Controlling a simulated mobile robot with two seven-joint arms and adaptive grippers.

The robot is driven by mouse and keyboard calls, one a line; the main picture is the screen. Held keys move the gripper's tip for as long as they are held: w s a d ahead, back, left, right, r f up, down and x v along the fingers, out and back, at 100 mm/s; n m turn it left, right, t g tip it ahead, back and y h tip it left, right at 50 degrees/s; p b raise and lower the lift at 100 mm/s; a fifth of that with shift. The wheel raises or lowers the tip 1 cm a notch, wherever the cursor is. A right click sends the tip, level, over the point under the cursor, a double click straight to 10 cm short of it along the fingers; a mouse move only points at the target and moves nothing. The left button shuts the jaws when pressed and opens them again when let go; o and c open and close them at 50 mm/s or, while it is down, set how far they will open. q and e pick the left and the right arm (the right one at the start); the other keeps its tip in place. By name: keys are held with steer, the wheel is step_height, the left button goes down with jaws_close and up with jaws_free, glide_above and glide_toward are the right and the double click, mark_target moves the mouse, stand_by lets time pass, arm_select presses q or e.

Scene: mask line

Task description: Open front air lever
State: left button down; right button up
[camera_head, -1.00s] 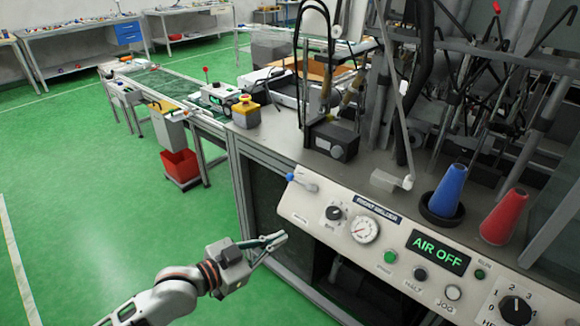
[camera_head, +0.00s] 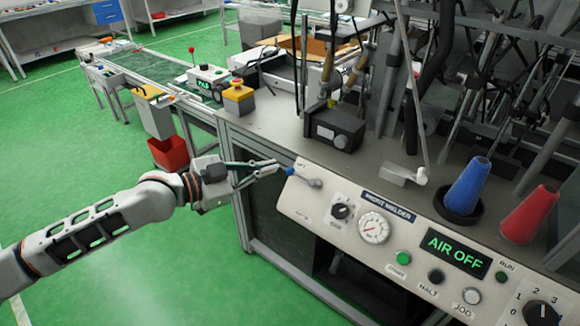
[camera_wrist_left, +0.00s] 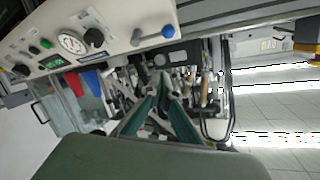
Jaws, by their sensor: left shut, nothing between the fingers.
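The air lever (camera_head: 305,178) is a small grey handle with a blue tip at the left end of the white control panel (camera_head: 330,235). It also shows in the left wrist view (camera_wrist_left: 152,34), with its blue end to the right. My left gripper (camera_head: 277,167) is shut and empty. Its fingertips are just left of the blue tip in the head view; I cannot tell whether they touch it. In the left wrist view the green-grey fingers (camera_wrist_left: 160,80) meet at their tips, below the lever. The green display (camera_head: 455,245) reads "AIR OFF". My right gripper is not in view.
The panel carries a gauge (camera_head: 374,229), a black knob (camera_head: 341,211) and several buttons. A blue cone (camera_head: 467,187) and a red cone (camera_head: 531,213) stand on the machine top. A yellow-and-red button box (camera_head: 238,97) stands at the back left. Green floor lies open at left.

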arm_select(q)
glide_above(298, 176)
steer(key=shift+f, duration=0.95)
steer(key=f, duration=0.1)
steer(key=a+f+b, duration=0.1)
steer(key=shift+w+a+f, duration=0.2)
steer(key=shift+f, duration=0.1)
steer(key=shift+a+f+b, duration=0.3)
steer(key=shift+a+b, duration=0.05)
steer(key=shift+b, duration=0.1)
